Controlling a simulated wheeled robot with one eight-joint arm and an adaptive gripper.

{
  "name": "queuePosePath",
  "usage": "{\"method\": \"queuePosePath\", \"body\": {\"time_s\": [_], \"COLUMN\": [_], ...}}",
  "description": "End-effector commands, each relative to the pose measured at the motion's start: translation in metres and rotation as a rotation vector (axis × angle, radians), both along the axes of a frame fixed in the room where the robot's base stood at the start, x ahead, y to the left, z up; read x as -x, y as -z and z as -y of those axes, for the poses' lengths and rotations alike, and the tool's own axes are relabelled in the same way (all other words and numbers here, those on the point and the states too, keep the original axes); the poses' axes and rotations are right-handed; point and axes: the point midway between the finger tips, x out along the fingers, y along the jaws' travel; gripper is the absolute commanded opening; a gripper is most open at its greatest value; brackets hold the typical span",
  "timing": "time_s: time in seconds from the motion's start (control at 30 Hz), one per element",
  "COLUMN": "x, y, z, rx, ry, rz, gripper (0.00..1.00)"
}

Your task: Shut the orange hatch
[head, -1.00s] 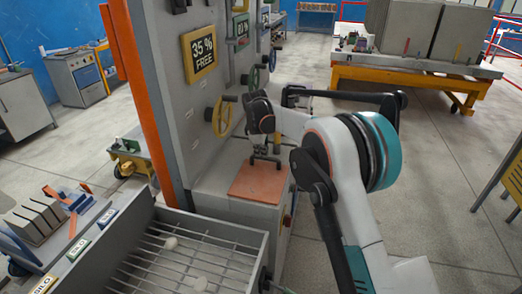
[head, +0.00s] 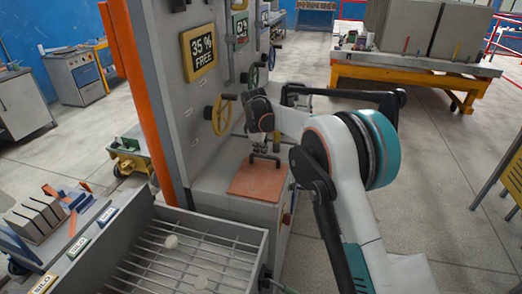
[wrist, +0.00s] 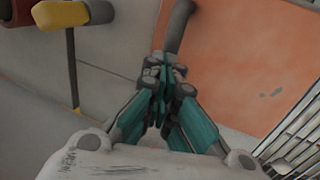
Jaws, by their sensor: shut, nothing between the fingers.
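The orange hatch (head: 257,182) is a flat square plate on top of a grey cabinet, with a dark bar handle (head: 266,160) near its far edge. It appears to lie level, but I cannot tell whether it is fully seated. In the wrist view the hatch (wrist: 245,60) fills the upper right, and its grey handle (wrist: 178,25) rises just beyond my fingertips. My gripper (wrist: 163,72) is shut and empty, close to the handle; I cannot tell whether they touch. In the head view my gripper (head: 262,146) is small and partly hidden by my wrist.
A yellow handwheel (head: 221,116) sticks out of the grey panel close to my wrist; a yellow part (wrist: 60,15) shows in the wrist view. A barred grey bin (head: 140,213) stands in front. An orange post (head: 135,95) is at left. Open floor lies to the right.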

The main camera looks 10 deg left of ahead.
Motion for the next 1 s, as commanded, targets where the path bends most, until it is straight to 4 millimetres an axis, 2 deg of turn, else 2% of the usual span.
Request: {"method": "queuePosePath", "body": {"time_s": [0.17,0.6,0.87,1.0], "x": [0.005,0.025,0.030,0.032], "y": [-0.021,-0.109,-0.135,-0.145], "z": [0.001,0.000,0.000,0.015], "rx": [0.000,0.000,0.000,-0.018], "ry": [0.001,0.004,0.005,0.042], "rz": [0.001,0.001,0.001,0.010], "gripper": [0.00,0.00,0.00,0.00]}}
